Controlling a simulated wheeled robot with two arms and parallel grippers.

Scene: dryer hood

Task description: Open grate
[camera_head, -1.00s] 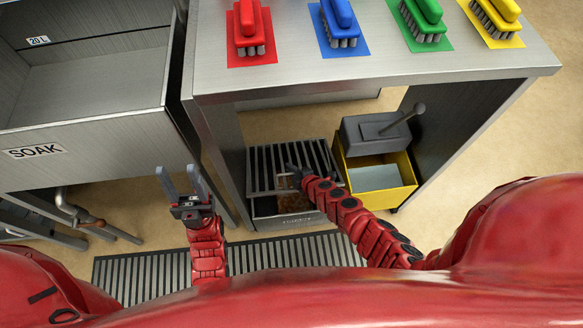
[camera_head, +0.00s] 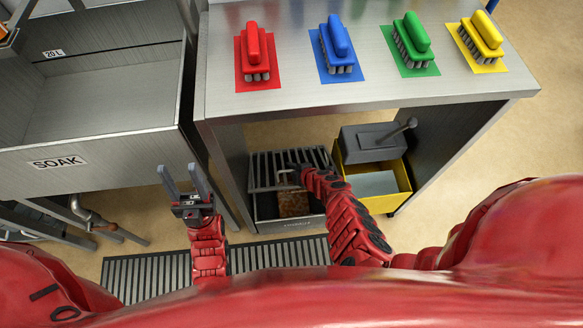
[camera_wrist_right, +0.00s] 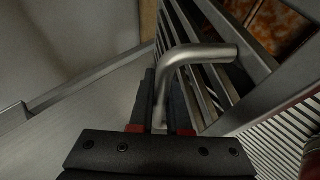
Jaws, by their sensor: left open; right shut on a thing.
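The slatted metal grate (camera_head: 262,165) sits on a grey box (camera_head: 267,214) on the floor under the steel table. The front of the box is uncovered and shows a rusty brown inside (camera_head: 293,204). In the right wrist view the grate's slats (camera_wrist_right: 203,85) and its bent metal handle (camera_wrist_right: 205,52) are close. My right gripper (camera_head: 290,170) is shut on the handle; the wrist view shows the handle's end between its fingers (camera_wrist_right: 160,112). The arm hides part of the grate. My left gripper (camera_head: 183,182) is open and empty, left of the table.
A yellow mop bucket (camera_head: 402,198) with a grey wringer (camera_head: 375,142) stands right of the box. A soak sink (camera_head: 95,145) is at left. Several brushes lie on the table (camera_head: 300,98) above. A floor drain (camera_head: 150,280) lies in front.

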